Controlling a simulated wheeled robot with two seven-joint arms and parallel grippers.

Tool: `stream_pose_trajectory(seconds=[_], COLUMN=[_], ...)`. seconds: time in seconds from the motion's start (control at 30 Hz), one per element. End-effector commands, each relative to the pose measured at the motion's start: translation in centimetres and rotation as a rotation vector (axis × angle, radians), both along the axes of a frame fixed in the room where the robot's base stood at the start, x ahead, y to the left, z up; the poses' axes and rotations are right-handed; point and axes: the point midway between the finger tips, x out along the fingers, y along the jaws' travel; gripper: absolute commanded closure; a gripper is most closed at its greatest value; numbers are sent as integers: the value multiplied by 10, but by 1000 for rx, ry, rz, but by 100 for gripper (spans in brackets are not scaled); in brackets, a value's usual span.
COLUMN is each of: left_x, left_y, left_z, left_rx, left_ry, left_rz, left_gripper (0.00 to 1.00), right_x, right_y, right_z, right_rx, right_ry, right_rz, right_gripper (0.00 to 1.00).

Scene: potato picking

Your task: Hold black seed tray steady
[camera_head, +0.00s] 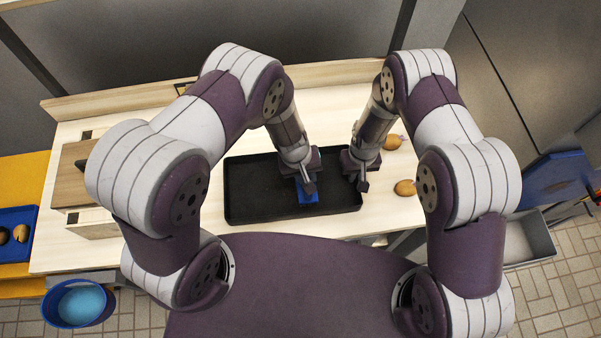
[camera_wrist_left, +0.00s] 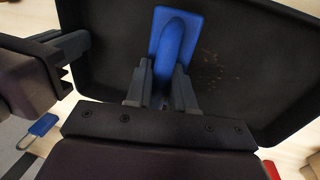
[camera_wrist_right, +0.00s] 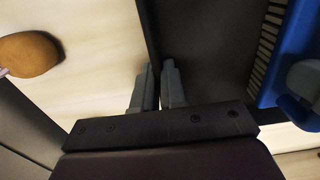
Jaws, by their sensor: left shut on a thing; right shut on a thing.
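The black seed tray (camera_head: 258,190) lies flat on the light wooden table. My left gripper (camera_head: 307,183) is shut on the handle of a blue brush (camera_wrist_left: 176,38) over the tray's floor. A few brown specks show on the tray (camera_wrist_left: 240,75) beside the brush. My right gripper (camera_head: 361,181) is shut on the tray's right wall, with one finger on each side of it. In the right wrist view the tray wall (camera_wrist_right: 150,35) runs down between the fingers, and the brush's bristles (camera_wrist_right: 268,40) show inside the tray. My grippers hide part of the tray's right end.
Two potatoes (camera_head: 405,188) (camera_head: 392,142) lie on the table right of the tray. A wooden box (camera_head: 72,185) stands at the table's left. A blue tray with potatoes (camera_head: 30,215) is at far left, and a blue bucket (camera_head: 80,303) is on the floor.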

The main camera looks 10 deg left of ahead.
Motion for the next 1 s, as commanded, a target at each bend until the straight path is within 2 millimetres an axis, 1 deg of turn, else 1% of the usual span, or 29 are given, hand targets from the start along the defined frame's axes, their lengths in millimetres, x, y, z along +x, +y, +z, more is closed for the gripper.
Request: stream_pose_trajectory(seconds=[0.1,1.0], left_x=[-2,-24], left_y=[11,90], left_z=[0,0], left_rx=[-1,-1], left_ry=[-2,-2], left_rz=[3,3], left_gripper=[100,100], right_x=[0,0], right_y=[0,0], right_z=[0,0], right_rx=[0,0], right_ry=[-1,0], right_rz=[0,0], right_gripper=[100,100])
